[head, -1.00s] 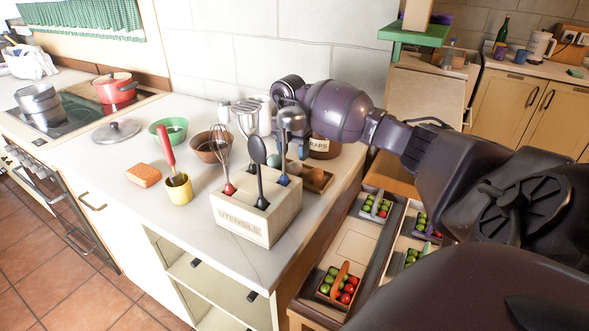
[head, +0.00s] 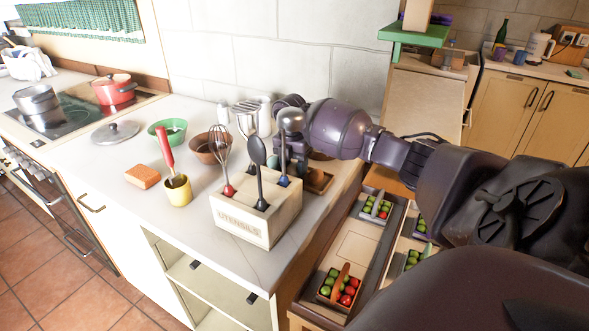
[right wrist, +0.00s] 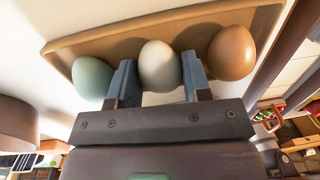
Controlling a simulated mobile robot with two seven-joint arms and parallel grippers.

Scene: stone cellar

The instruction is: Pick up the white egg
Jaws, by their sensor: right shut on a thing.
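The white egg (right wrist: 160,66) sits in the middle of a row of three eggs on a wooden tray (right wrist: 130,35) in the right wrist view. My right gripper (right wrist: 160,76) is shut on it, with one blue-grey finger on each side. A pale teal egg (right wrist: 93,78) is just left of the fingers and a brown egg (right wrist: 232,53) just right. In the head view the tray's edge (head: 320,186) shows behind the utensil block, while the white egg is hidden by my arm and the utensils. My left gripper is not in view.
The utensil block (head: 243,222), with a whisk, ladle and spoon standing up, is close in front of my right gripper. A brown bowl (head: 205,150), yellow cup (head: 178,191) and sponge (head: 142,176) stand to the left. The counter's front is clear.

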